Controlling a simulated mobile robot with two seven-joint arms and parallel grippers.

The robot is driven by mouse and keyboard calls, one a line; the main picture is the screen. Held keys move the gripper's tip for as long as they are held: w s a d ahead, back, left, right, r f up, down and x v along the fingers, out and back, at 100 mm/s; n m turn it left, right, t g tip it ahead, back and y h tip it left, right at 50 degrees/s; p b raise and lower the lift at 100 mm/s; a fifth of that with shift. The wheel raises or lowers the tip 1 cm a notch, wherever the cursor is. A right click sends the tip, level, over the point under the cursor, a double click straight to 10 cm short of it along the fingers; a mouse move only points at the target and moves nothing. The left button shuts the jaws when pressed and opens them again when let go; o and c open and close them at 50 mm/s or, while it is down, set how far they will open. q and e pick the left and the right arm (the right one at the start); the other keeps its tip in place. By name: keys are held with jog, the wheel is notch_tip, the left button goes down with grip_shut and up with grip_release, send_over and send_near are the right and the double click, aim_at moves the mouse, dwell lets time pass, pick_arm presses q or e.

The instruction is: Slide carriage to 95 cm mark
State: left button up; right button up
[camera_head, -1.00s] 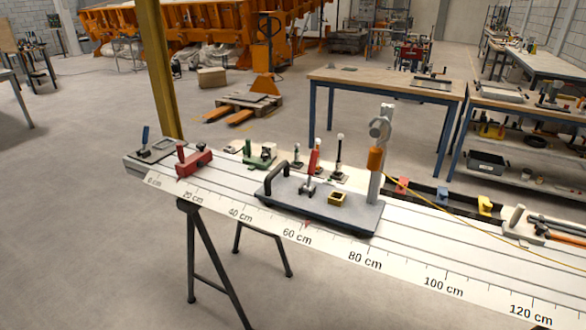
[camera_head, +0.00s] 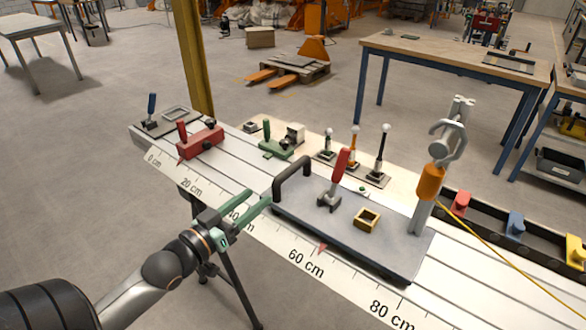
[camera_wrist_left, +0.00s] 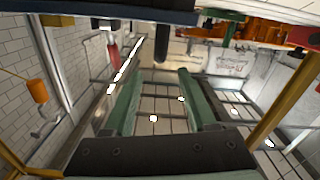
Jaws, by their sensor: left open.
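The carriage (camera_head: 395,250) is a dark grey plate on the long white scaled rail (camera_head: 165,158). It carries a black arch handle (camera_head: 290,172) at its left end, a red-handled clamp (camera_head: 341,165), a small brass square frame (camera_head: 367,219) and an upright post with an orange grip (camera_head: 431,182). Its red pointer (camera_head: 322,248) is close to the 60 cm mark. My left gripper (camera_head: 258,200) has green fingers, is open and empty, and is just left of the black handle, seemingly apart from it. Its open fingers also fill the left wrist view (camera_wrist_left: 160,78). My right gripper is out of sight.
A red block (camera_head: 200,142) sits on the rail near 20 cm. A green clamp (camera_head: 281,147) and several knobbed levers (camera_head: 380,150) stand behind the carriage. A yellow cord (camera_head: 500,265) runs right from the post. The rail right of the carriage looks clear.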

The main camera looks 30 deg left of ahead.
aim_at(279, 180)
pick_arm(q)
jog(key=w, duration=0.7)
jog(key=w+d, duration=0.1)
jog(key=w, duration=0.3)
jog(key=shift+w, duration=0.35)
jog(key=shift+c, duration=0.4)
grip_shut()
dwell(0.7)
